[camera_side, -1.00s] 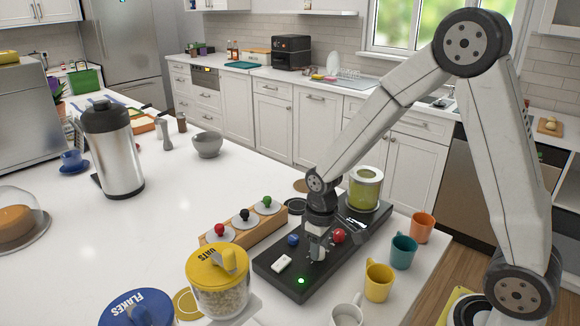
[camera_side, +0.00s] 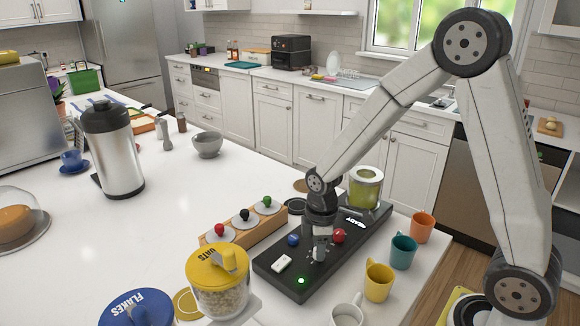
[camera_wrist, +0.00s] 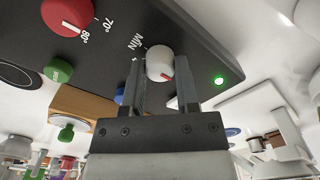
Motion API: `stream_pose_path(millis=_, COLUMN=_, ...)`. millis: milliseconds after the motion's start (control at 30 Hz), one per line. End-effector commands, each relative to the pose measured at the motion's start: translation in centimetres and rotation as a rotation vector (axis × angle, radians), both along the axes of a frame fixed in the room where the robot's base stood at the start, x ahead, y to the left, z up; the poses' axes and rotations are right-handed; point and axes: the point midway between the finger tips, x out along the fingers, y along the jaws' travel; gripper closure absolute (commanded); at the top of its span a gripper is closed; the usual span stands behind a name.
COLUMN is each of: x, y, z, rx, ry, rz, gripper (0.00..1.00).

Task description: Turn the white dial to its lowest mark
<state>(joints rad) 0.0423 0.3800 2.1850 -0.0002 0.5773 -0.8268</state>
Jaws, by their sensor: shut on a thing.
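The white dial (camera_wrist: 160,62) sits on a black panel (camera_wrist: 235,58), between my two fingers in the wrist view. A short red mark on the dial points down and slightly right in that picture. A printed "MIN" stands beside the dial on the left. My gripper (camera_wrist: 163,68) is shut on the dial, one finger on each side. In the side view my gripper (camera_side: 319,255) reaches straight down to the black panel (camera_side: 272,265), and it mostly hides the dial there.
A red knob (camera_side: 339,236), a blue knob (camera_side: 293,239) and a white switch (camera_side: 282,263) are close to my gripper. A green light (camera_side: 301,280) glows at the panel's near end. A glass jar (camera_side: 364,188) stands behind, mugs (camera_side: 378,282) to the right.

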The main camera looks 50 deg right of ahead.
Motion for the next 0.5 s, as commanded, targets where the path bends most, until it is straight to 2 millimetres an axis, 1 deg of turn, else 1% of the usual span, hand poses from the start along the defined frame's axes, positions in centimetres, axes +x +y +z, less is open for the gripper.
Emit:
stream_pose_path(millis=433, x=0.10, y=0.03, z=0.09, rx=0.000, ry=-0.003, rz=0.018, gripper=1.00)
stream_pose_path(millis=467, x=0.10, y=0.03, z=0.09, rx=0.000, ry=-0.003, rz=0.018, gripper=0.58)
stream_pose_path(millis=500, x=0.10, y=0.03, z=0.09, rx=0.000, ry=-0.003, rz=0.018, gripper=0.45)
